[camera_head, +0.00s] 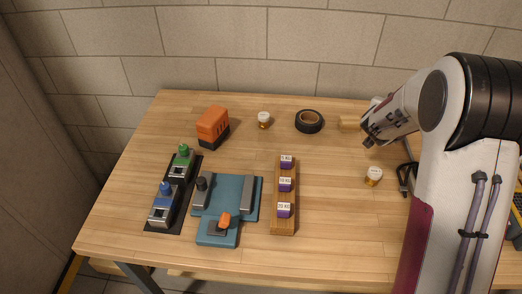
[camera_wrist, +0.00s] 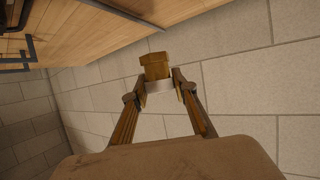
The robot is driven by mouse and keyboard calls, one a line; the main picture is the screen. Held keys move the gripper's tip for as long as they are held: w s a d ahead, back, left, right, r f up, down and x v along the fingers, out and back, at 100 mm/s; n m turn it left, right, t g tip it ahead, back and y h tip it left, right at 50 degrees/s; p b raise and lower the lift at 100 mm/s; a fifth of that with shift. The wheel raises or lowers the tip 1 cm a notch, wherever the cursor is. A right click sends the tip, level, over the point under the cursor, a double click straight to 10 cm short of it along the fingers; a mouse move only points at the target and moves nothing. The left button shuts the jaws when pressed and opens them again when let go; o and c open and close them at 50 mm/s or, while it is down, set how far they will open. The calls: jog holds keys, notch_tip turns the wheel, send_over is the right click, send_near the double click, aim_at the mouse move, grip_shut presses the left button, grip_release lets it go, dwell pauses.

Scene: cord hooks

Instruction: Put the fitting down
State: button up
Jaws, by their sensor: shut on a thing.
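The fitting (camera_wrist: 155,67) is brass-coloured, with a wider end cap. In the wrist view it sits between the fingertips of my gripper (camera_wrist: 160,88), which is shut on it. In the head view the fitting (camera_head: 349,122) shows as a small tan piece to the left of my gripper (camera_head: 364,133), over the back right part of the table. The wall is behind it in the wrist view. I cannot tell its exact height above the tabletop. My arm partly hides the right side of the table.
On the wooden table (camera_head: 335,215) are a black tape roll (camera_head: 309,121), two small white-lidded jars (camera_head: 264,120) (camera_head: 373,177), an orange-black block (camera_head: 212,126), a weight rack (camera_head: 284,225), a blue fixture (camera_head: 245,181) and a black tray of connectors (camera_head: 193,181). The front right is clear.

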jog(key=s+a+f+n+t+y, duration=0.1)
jog(key=s+a+n+y, duration=0.2)
jog(key=a, duration=0.4)
jog(key=s+a+f+n+t+y, duration=0.1)
jog(key=s+a+n+y, duration=0.1)
jog(key=s+a+y, duration=0.3)
jog(key=w+a+r+n+g+y, duration=0.25)
jog(key=w+a+n, duration=0.2)
jog(key=a, duration=0.45)
jog(key=w+a+r+n+g+y, duration=0.1)
jog(key=w+a+r+n+y, duration=0.25)
jog(key=w+a, duration=0.4)
jog(key=s+a+f+n+g+y, duration=0.2)
jog(key=a+n+g+y, duration=0.25)
jog(key=a, duration=0.35)
jog(key=s+a+f+n+g, duration=0.2)
jog(key=s+f+n+g, duration=0.3)
jog(key=s+n+g, duration=0.1)
jog(key=shift+s+y, duration=0.45)
jog(key=shift+f, duration=0.1)
jog(key=shift+f, duration=3.1)
jog(key=shift+f, duration=1.85)
